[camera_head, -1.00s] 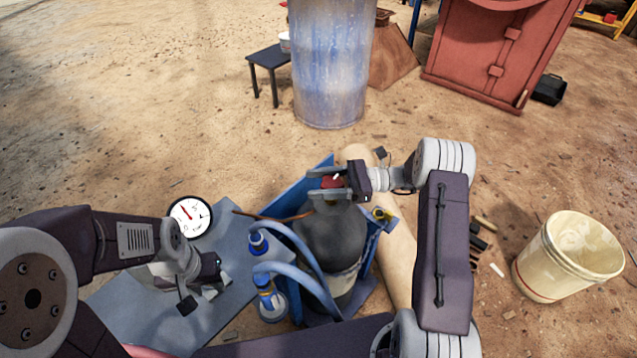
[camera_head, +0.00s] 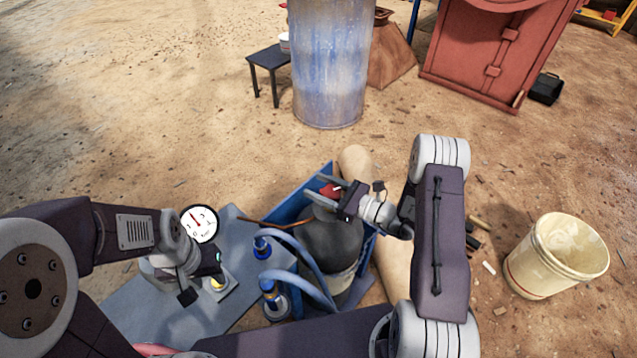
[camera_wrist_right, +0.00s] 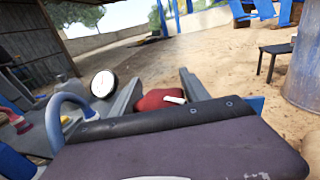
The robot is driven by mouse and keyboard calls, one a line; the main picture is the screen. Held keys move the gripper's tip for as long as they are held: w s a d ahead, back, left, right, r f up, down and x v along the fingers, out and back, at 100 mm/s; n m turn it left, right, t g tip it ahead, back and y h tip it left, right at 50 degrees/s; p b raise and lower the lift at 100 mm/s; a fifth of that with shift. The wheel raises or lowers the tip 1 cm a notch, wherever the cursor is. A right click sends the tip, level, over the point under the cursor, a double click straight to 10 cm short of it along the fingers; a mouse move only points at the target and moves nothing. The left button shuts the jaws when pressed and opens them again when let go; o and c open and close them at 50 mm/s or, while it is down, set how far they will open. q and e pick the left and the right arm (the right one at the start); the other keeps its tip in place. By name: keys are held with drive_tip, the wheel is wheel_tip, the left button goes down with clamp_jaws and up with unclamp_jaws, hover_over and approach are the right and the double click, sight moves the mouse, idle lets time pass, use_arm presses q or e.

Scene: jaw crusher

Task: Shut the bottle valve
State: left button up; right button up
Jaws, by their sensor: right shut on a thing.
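A dark grey gas bottle (camera_head: 332,242) stands upright in a blue holder (camera_head: 305,197). Its red valve knob (camera_head: 331,190) is on top and also shows in the right wrist view (camera_wrist_right: 158,99), with a white mark on it. My right gripper (camera_head: 319,187) is shut on the red knob, one finger on each side. It comes in from the right, tilted. My left gripper (camera_head: 205,272) is over the grey plate at the left, close to a small yellow part (camera_head: 218,284). Its fingers are too hidden to tell their opening.
A round white gauge (camera_head: 200,223) stands by the grey plate (camera_head: 150,305). Blue hoses (camera_head: 305,257) arch in front of the bottle. A cream bucket (camera_head: 556,257) stands at the right. A metal drum (camera_head: 328,70) and small table (camera_head: 268,60) are behind; sandy ground between is clear.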

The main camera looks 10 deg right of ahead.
drive_tip(key=m+t+h, duration=0.2)
drive_tip(key=m+t+h+p, duration=0.1)
drive_tip(key=h, duration=0.1)
drive_tip(key=shift+w+d, duration=0.3)
drive_tip(key=shift+w+d+m+t+h+p, duration=0.2)
drive_tip(key=shift+m+t+h, duration=0.45)
drive_tip(key=shift+m+h, duration=0.45)
drive_tip(key=shift+w+d+m+t+h+p, duration=0.1)
drive_tip(key=shift+d+m+t+h+p, duration=0.2)
drive_tip(key=shift+m+t+h, duration=0.8)
drive_tip(key=shift+d+r+g+h, duration=0.1)
drive_tip(key=shift+g+h, duration=0.3)
drive_tip(key=shift+g, duration=0.05)
drive_tip(key=o, duration=1.4)
drive_tip(key=shift+c, duration=0.2)
